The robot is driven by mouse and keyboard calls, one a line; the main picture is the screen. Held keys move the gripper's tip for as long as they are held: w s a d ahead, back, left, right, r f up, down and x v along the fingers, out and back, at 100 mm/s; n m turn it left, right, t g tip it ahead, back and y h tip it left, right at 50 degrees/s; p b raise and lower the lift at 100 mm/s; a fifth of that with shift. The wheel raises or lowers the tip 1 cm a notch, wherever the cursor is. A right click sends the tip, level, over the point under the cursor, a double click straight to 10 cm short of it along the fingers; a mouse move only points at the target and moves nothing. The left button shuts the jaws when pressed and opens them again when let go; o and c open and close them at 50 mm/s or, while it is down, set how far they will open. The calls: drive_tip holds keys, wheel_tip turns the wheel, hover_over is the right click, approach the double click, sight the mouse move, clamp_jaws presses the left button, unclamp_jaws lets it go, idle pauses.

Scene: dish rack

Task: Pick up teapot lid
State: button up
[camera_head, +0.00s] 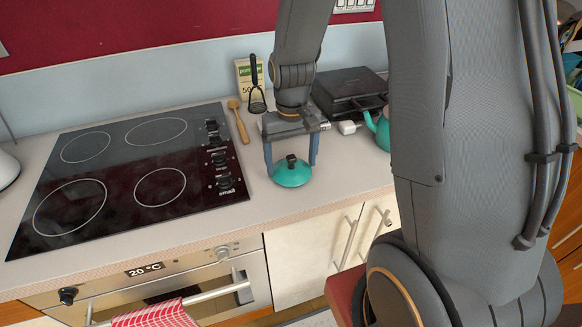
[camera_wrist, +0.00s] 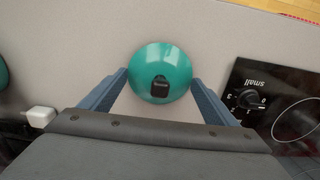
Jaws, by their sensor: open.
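The teapot lid (camera_head: 292,174) is a turquoise dome with a dark knob and rests on the counter just right of the cooktop. It also shows in the wrist view (camera_wrist: 163,62), with its black knob towards me. My gripper (camera_head: 292,163) is above the lid and points down at it. In the wrist view my gripper (camera_wrist: 159,80) is open, with one blue-grey finger at each side of the lid. I cannot tell whether the fingers touch it. The turquoise teapot (camera_head: 378,129) stands to the right, partly hidden behind my arm.
A black cooktop (camera_head: 130,168) with knobs lies left of the lid. A white plug-like item (camera_head: 347,127) lies near the grill. The counter in front is clear.

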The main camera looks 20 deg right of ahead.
drive_tip(key=shift+f, duration=0.15)
drive_tip(key=shift+s, duration=0.1)
drive_tip(key=c, duration=1.3)
drive_tip(key=shift+c, duration=0.7)
